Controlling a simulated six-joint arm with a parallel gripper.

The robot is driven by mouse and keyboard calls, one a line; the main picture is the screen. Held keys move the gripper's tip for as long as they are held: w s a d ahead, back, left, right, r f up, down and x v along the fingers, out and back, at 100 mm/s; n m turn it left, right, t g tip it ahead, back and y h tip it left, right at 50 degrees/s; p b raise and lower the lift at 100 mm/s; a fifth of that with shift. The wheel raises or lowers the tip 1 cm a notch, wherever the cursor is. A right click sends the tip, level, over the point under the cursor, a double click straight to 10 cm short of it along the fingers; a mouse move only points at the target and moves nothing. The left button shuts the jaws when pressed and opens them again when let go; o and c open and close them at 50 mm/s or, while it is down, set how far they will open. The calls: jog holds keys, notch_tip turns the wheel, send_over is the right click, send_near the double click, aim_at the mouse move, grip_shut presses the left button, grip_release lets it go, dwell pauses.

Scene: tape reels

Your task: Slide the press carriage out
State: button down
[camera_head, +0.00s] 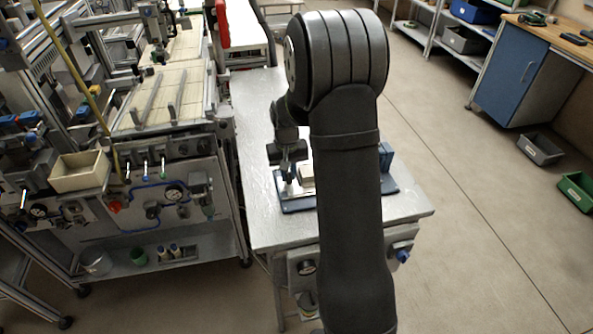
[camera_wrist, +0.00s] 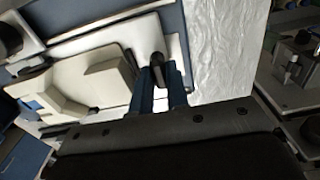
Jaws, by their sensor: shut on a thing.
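The press stands on the metal table, mostly hidden behind my arm in the head view; its blue base (camera_head: 298,206) shows. The carriage seems to be the pale plate with a beige shaped block (camera_wrist: 88,84); the block shows partly in the head view (camera_head: 307,175). A dark upright handle (camera_wrist: 157,63) stands at the plate's right side. My gripper (camera_wrist: 166,85) has its two blue fingers close together at this handle, shut on it. In the head view my gripper (camera_head: 289,165) points down at the press's left side. How far the carriage is out cannot be told.
The metal table (camera_head: 262,225) has bare room left of and in front of the press. A machine bench (camera_head: 165,170) with a beige bin (camera_head: 80,172) stands close on the left. Open floor and a blue cabinet (camera_head: 510,78) are on the right.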

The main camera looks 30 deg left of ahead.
jog(key=shift+s+a, duration=0.15)
jog(key=shift+a, duration=0.05)
jog(key=c, duration=1.4)
grip_release()
jog(key=shift+s+a, duration=0.1)
jog(key=shift+r, duration=0.2)
notch_tip(320, 180, up, 17)
jog(key=shift+r, duration=0.2)
notch_tip(320, 180, up, 8)
jog(key=shift+f, duration=0.15)
jog(key=shift+d, duration=0.2)
